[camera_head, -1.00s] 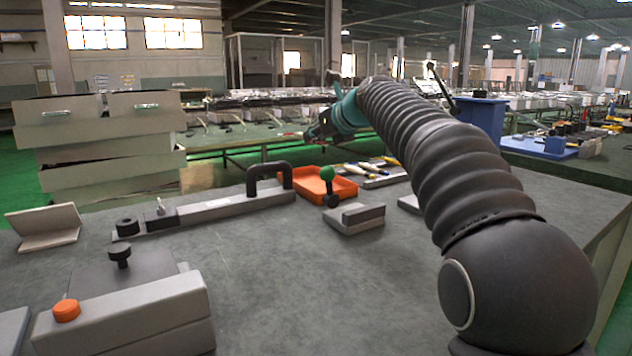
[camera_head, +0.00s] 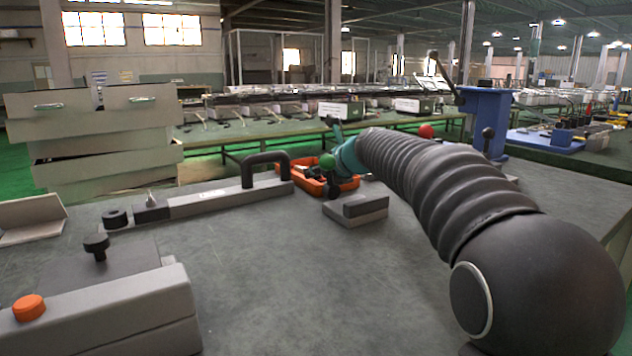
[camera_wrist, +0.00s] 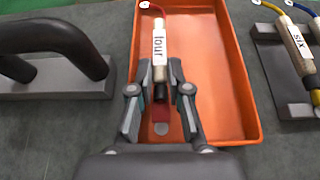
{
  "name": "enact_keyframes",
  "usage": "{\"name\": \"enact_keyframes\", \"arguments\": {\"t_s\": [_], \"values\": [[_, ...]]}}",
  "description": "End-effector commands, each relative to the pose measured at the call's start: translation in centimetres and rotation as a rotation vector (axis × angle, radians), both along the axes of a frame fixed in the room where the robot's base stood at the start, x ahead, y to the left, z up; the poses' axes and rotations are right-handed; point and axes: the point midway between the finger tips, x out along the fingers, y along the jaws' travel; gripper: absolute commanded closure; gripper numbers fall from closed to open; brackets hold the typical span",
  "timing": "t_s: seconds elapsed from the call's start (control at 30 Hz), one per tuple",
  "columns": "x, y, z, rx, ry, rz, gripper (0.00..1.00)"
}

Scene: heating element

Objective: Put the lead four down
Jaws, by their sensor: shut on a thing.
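The lead four (camera_wrist: 159,48) has a white label reading "four", a pale sleeve and a red wire with a ring end at the top of the wrist view. My gripper (camera_wrist: 160,74) is shut on it, one finger on each side of its body below the label. The lead lies over the left part of the orange tray (camera_wrist: 228,90), lengthwise. I cannot tell whether it touches the tray floor. In the head view the orange tray (camera_head: 312,187) is partly behind my gripper (camera_head: 342,160), and the lead is not clear there.
The lead six (camera_wrist: 299,42) lies on a dark-and-grey block right of the tray. A black handle (camera_wrist: 50,48) on a grey bar stands left of it. The table's middle is clear.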

Motion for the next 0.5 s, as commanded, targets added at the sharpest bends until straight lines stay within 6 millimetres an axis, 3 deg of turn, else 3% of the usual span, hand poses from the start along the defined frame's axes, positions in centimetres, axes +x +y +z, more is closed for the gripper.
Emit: {"name": "enact_keyframes", "arguments": {"t_s": [0.1, 0.47, 0.5], "values": [[-0.01, -0.01, -1.44, 0.000, 0.000, -0.001, 1.00], [0.01, 0.00, -1.70, 0.001, 0.001, 0.000, 1.00], [0.01, 0.00, -1.62, 0.001, 0.001, 0.000, 0.76]]}}
